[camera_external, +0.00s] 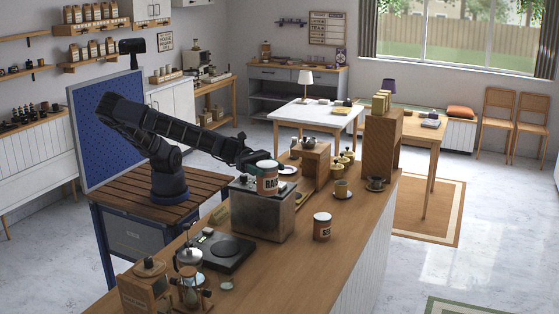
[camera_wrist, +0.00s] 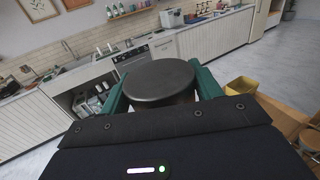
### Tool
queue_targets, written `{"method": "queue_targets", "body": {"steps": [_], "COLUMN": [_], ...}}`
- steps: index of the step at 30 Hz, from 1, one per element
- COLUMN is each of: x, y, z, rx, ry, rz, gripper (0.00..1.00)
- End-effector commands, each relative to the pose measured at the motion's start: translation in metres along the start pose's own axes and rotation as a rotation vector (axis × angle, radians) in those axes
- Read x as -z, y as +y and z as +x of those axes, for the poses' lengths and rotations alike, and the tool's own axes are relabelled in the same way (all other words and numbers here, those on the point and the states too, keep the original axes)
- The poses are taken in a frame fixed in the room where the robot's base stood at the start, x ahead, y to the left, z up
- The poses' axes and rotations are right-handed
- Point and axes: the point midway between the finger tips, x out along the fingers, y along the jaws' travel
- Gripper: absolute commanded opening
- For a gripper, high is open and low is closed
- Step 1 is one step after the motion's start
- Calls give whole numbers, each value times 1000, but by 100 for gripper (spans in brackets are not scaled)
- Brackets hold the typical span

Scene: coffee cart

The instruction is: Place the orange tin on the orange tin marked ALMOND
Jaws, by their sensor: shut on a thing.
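My gripper (camera_external: 263,164) is shut on an orange tin (camera_external: 267,183) with a white label band. The held tin is upright over the grey metal box on the counter; I cannot tell whether its bottom touches the box top. In the wrist view its dark round lid (camera_wrist: 158,80) sits between my green fingers. A second orange tin (camera_external: 322,232) with a dark lid and white label stands upright on the wooden counter, to the right of and below the held tin in the picture. The label words are too small to read surely; no ALMOND marking is legible.
The grey metal box (camera_external: 262,217) stands left of the standing tin. Counter around the standing tin is clear.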

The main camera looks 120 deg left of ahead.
Motion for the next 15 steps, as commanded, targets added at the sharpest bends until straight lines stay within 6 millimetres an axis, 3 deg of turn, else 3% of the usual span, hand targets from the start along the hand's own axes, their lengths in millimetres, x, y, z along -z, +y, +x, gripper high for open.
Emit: {"method": "queue_targets", "body": {"steps": [8,15], "x": [40,69], "y": [-41,-114], "z": [9,4], "rx": [154,393], "ry": [-1,-4], "rz": [-5,-9], "gripper": [29,29]}}
